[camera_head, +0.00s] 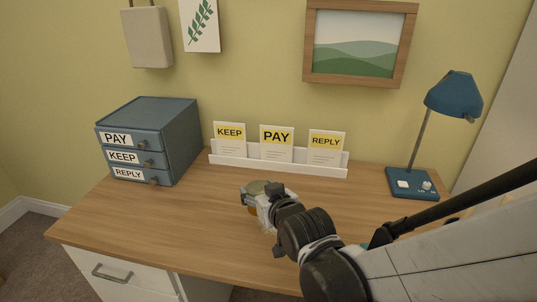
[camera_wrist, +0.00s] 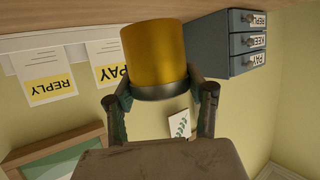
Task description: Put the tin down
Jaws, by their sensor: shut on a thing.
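The tin (camera_wrist: 153,48) is a yellow-gold cylinder with a dark grey band at one end. It sits between the two fingers of my gripper (camera_wrist: 160,93), which is shut on it. In the head view my gripper (camera_head: 262,195) is over the middle of the wooden desk (camera_head: 200,225) and hides most of the tin; only a small amber part (camera_head: 253,210) shows below the fingers. I cannot tell whether the tin touches the desktop. The wrist view is upside down, with the desk along its top.
A blue drawer unit (camera_head: 165,130) labelled PAY, KEEP, REPLY stands at the back left. A white rack (camera_head: 275,165) with KEEP, PAY and REPLY cards stands at the back. A blue lamp (camera_head: 452,95) stands at right. The desktop left of my gripper is clear.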

